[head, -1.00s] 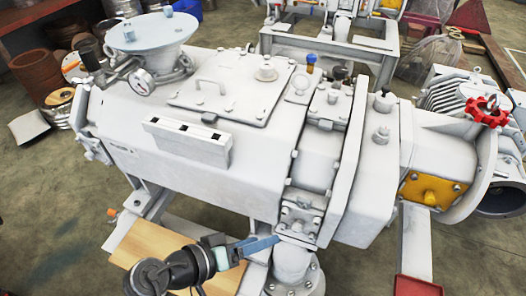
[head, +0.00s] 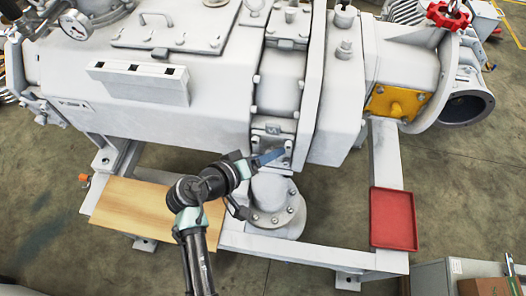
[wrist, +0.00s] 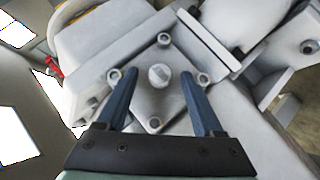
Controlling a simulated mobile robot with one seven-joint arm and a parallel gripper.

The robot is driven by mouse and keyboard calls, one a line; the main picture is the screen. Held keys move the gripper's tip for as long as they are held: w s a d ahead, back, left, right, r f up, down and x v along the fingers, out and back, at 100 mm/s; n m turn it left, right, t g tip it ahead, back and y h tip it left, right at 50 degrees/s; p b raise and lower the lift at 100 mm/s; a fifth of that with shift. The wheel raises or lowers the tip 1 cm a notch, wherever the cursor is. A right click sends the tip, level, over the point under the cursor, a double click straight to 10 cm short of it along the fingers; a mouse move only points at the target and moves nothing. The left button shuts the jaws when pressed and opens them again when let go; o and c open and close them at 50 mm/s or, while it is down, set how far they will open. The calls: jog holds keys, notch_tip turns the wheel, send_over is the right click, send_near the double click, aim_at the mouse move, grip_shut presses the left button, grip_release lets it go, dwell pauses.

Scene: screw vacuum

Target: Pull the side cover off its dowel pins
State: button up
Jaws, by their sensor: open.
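The side cover (head: 289,143) is a small grey plate low on the near side of the white pump housing. In the wrist view the side cover (wrist: 151,101) shows as a diamond-shaped plate with a round knob (wrist: 159,75) in its middle and round fastener or pin heads near its corners. I cannot tell which of these are dowel pins. The plate looks seated against the housing. My gripper (head: 270,157) is in front of it, its blue fingers partly covering it. In the wrist view my gripper (wrist: 158,76) is open, one finger on each side of the knob, holding nothing.
A round pipe flange (head: 270,222) stands just below the cover. A red tray (head: 393,218) lies on the frame at right, empty. A wooden board (head: 130,210) lies at left. A yellow plate (head: 398,102) is on the right housing.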

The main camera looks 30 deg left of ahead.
grip_shut()
dwell(1.2)
jog(key=shift+s+r, duration=0.1)
